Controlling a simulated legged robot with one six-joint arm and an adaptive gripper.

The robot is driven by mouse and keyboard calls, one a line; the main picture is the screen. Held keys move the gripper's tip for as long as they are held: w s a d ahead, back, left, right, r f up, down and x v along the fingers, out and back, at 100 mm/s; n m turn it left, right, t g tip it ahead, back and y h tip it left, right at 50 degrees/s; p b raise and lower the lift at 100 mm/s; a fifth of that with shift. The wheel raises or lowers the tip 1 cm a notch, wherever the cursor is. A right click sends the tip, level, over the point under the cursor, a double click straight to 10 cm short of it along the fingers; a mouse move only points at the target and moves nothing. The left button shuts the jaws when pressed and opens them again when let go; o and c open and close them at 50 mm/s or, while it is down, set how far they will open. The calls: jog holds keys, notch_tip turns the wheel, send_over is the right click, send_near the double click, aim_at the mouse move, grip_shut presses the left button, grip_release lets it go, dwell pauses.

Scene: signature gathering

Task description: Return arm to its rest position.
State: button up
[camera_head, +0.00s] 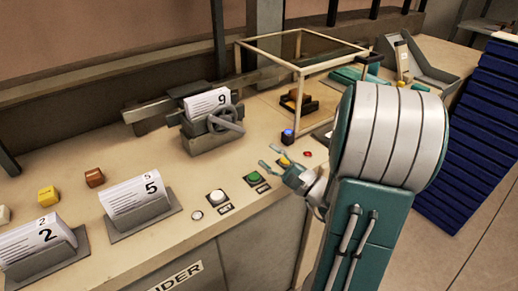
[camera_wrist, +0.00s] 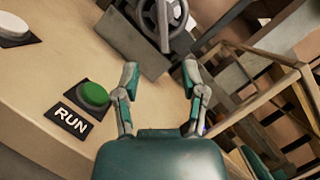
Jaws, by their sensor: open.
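My gripper (camera_head: 273,158) is open and empty, held over the front part of the counter beside the green button (camera_head: 254,178). In the wrist view the two teal-and-grey fingers of my gripper (camera_wrist: 160,80) stand apart, with bare counter between them. The green button (camera_wrist: 95,94), labelled RUN, lies to the left of the fingers there. My arm (camera_head: 390,140) is bent, and its large grey-and-teal joint fills the right middle of the head view, hiding part of the counter behind it.
A machine with a handwheel (camera_head: 226,118) holds a stack of cards marked 9. A glass-topped frame (camera_head: 300,52) stands behind my gripper. Card holders (camera_head: 142,222) marked 5 and 2 sit at left. A blue slatted stack (camera_head: 485,130) stands at right, with open floor before it.

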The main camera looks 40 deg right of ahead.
jog(key=a+n+g+y, duration=0.2)
jog(key=a, duration=0.2)
jog(key=a+n+g+y, duration=0.2)
jog(key=a, duration=0.2)
jog(key=a+r+n+g+y, duration=0.1)
jog(key=a+n+g+y, duration=0.1)
jog(key=a+g, duration=0.1)
jog(key=shift+s+a+n, duration=0.2)
jog(key=shift+a+n, duration=0.2)
jog(key=shift+a, duration=0.2)
jog(key=s+a+f+n+g+h, duration=0.3)
jog(key=s+a+n+g+h, duration=0.3)
jog(key=s+a+n+g, duration=0.5)
jog(key=s+d+r+n+t+h, duration=0.1)
jog(key=d+r+n+t+h, duration=0.2)
jog(key=h, duration=0.3)
jog(key=shift+d+r+n+t, duration=0.3)
jog(key=shift+d+r+n, duration=0.1)
jog(key=shift+r+n, duration=0.5)
